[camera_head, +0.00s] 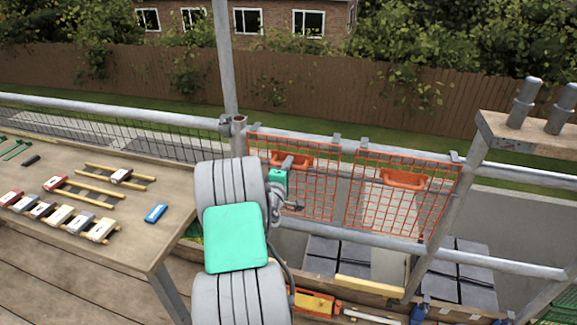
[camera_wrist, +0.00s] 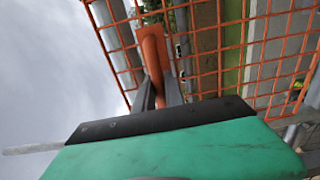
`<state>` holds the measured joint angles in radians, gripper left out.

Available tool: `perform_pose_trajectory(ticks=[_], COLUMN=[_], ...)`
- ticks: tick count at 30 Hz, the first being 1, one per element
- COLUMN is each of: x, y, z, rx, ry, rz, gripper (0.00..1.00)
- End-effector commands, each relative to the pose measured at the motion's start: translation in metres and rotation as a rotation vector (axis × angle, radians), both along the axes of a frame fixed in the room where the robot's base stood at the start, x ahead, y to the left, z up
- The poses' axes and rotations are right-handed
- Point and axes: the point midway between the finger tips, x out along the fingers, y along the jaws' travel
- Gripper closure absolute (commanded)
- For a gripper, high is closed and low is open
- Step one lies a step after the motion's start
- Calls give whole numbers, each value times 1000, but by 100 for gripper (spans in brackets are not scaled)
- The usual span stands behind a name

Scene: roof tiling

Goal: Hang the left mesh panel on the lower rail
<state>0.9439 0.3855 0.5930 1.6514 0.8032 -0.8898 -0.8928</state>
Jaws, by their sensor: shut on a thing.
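The left mesh panel (camera_head: 318,188) is an orange wire grid with an orange handle (camera_head: 302,160) near its top. It stands roughly upright in front of the scaffold, its top edge close to the upper rail (camera_head: 365,145). My gripper (camera_head: 291,162) is shut on this handle; in the wrist view the grey fingers (camera_wrist: 159,92) close on the orange handle (camera_wrist: 152,52), with the mesh behind. The lower rail (camera_head: 375,240) runs below the panel. My arm hides the panel's lower left part. I cannot tell whether its hooks touch a rail.
The right mesh panel (camera_head: 402,200) stands beside it, also at the upper rail. A wooden table (camera_head: 150,235) at left holds brushes, several blocks and a blue item (camera_head: 156,213). A scaffold post (camera_head: 226,60) rises behind my arm.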

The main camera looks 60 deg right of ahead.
Motion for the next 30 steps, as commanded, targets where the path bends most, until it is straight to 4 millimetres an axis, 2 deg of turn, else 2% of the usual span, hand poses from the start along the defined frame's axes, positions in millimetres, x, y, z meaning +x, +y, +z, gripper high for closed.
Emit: perform_pose_trajectory(ticks=[3, 19, 30], x=[0, 0, 0], y=[0, -1, 0], z=[12, 49, 50], rx=[-4, -4, -3], ry=[-2, -2, -1], rz=[0, 0, 0], gripper=[100, 100, 100])
